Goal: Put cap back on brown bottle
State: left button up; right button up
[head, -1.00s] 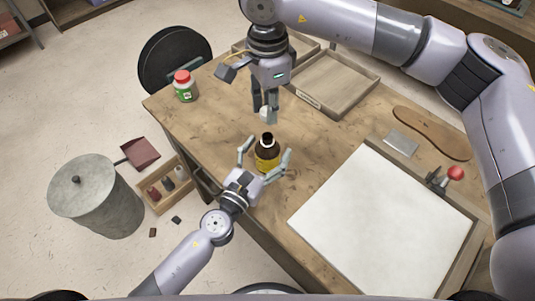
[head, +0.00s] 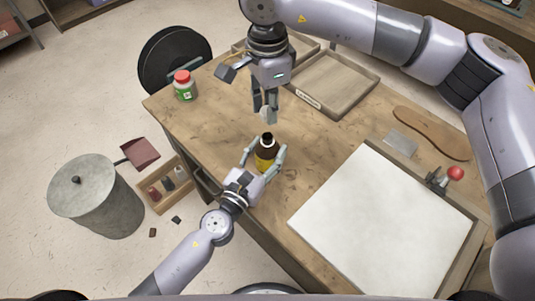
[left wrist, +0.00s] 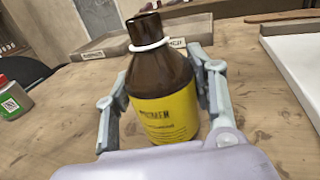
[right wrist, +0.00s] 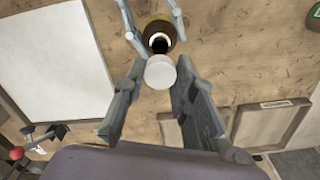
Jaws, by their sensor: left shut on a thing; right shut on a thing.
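The brown bottle (head: 267,152) with a yellow label stands upright on the wooden table, its mouth open with a white ring around the neck. In the left wrist view the bottle (left wrist: 163,90) fills the middle. My left gripper (head: 267,158) is shut on its body, with one finger on each side (left wrist: 163,95). My right gripper (head: 267,115) points down above the bottle. It is shut on the white cap (right wrist: 160,71), which it holds between its fingertips (right wrist: 158,85). The cap is apart from the bottle mouth (right wrist: 159,43) in the right wrist view.
A green jar with a red lid (head: 184,86) stands at the table's left corner. Wooden trays (head: 335,82) lie at the back. A white board (head: 380,215), a brown sole (head: 432,133) and a red-knobbed tool (head: 447,177) lie right. Bare wood surrounds the bottle.

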send_near(267, 152)
jog(key=shift+w+f, duration=0.8)
jog(key=shift+w, duration=0.25)
jog(key=shift+f, duration=0.9)
jog(key=shift+f, duration=0.55)
